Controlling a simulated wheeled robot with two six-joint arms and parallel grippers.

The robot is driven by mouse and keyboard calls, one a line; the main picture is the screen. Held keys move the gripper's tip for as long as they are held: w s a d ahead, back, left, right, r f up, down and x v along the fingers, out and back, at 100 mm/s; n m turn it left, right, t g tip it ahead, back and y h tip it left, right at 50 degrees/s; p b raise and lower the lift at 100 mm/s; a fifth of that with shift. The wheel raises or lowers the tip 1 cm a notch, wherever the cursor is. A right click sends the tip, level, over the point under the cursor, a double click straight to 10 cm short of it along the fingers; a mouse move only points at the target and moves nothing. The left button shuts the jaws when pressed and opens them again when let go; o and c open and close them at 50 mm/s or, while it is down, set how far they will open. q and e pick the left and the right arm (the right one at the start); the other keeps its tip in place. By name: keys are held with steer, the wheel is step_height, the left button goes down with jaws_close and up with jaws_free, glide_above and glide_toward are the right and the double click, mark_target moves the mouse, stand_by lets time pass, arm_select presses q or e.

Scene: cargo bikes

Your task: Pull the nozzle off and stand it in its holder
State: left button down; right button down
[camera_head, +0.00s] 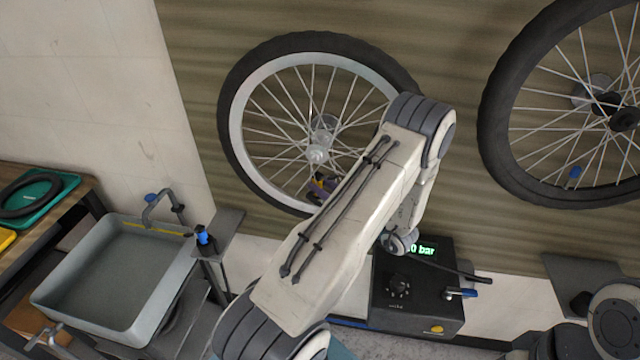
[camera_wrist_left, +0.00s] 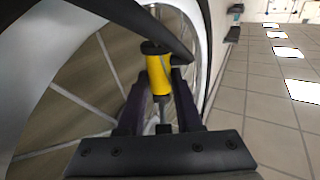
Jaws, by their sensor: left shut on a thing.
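The yellow nozzle (camera_wrist_left: 158,78), with a dark upper end, stands between the dark fingers of my left gripper (camera_wrist_left: 160,102), which is shut on it. In the head view my left gripper (camera_head: 322,187) is at the lower inner rim of the left wheel (camera_head: 238,110), mostly behind my arm. The nozzle's dark end is at the wheel rim in the wrist view; I cannot tell whether it is still on the valve. A black pressure unit (camera_head: 400,315) with a green bar readout stands below the wheel. I cannot clearly make out the holder. My right gripper is out of view.
A second wheel (camera_head: 495,125) hangs on the right. A blue-and-black item (camera_head: 203,238) is by the basin. A short blue-handled part (camera_head: 460,293) sticks out of the unit.

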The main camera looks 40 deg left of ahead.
arm_select(q)
steer(key=shift+r, duration=0.2)
steer(key=shift+r+p, duration=0.7)
steer(key=shift+r, duration=0.15)
steer(key=shift+d, duration=0.1)
steer(key=c, duration=0.5)
jaws_free()
steer(key=d+b, duration=0.4)
steer(key=d, duration=0.6)
steer(key=shift+d+f, duration=0.25)
